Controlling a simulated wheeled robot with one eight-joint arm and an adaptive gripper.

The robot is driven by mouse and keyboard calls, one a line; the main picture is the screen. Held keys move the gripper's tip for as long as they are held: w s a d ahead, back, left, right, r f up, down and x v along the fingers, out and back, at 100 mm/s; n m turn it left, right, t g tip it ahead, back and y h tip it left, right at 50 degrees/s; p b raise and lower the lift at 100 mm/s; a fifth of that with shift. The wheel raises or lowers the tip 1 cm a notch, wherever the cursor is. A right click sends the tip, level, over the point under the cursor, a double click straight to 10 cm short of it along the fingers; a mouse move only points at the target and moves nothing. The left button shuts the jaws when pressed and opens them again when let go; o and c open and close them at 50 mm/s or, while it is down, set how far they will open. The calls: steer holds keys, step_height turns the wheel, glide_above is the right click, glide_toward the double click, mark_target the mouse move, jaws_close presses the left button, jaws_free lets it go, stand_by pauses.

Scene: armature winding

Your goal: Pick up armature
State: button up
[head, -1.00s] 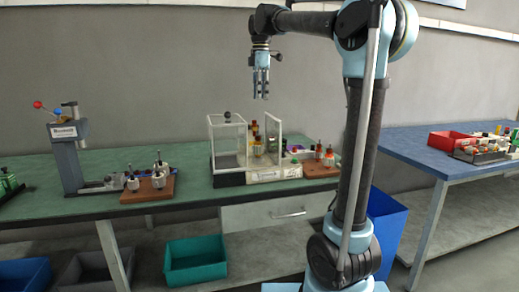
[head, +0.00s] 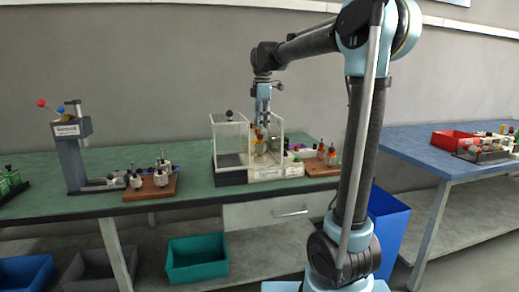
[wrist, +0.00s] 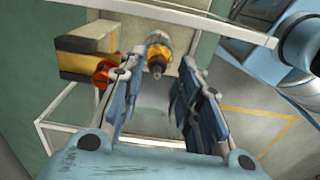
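What looks like the armature (wrist: 157,54), orange and yellow with a dark shaft end, stands upright between the fingers in the wrist view. In the head view an orange part (head: 260,146) shows just below my gripper (head: 263,120), by the clear-walled machine. In the wrist view my gripper (wrist: 157,72) is open, with one finger on each side of the armature and gaps visible. The fingers point down. The armature's lower end is hidden.
The clear-walled box (head: 229,137) stands close on the left of my gripper. In the wrist view a red-orange part (wrist: 103,73) and a yellow-black block (wrist: 84,54) sit near the left finger. A wooden board (head: 152,189) with parts and a press (head: 70,150) stand farther left on the green bench.

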mark_target(260, 134)
steer(key=f, duration=0.2)
steer(key=a+f, duration=0.1)
steer(key=f, duration=0.1)
steer(key=shift+f, duration=0.55)
jaws_close()
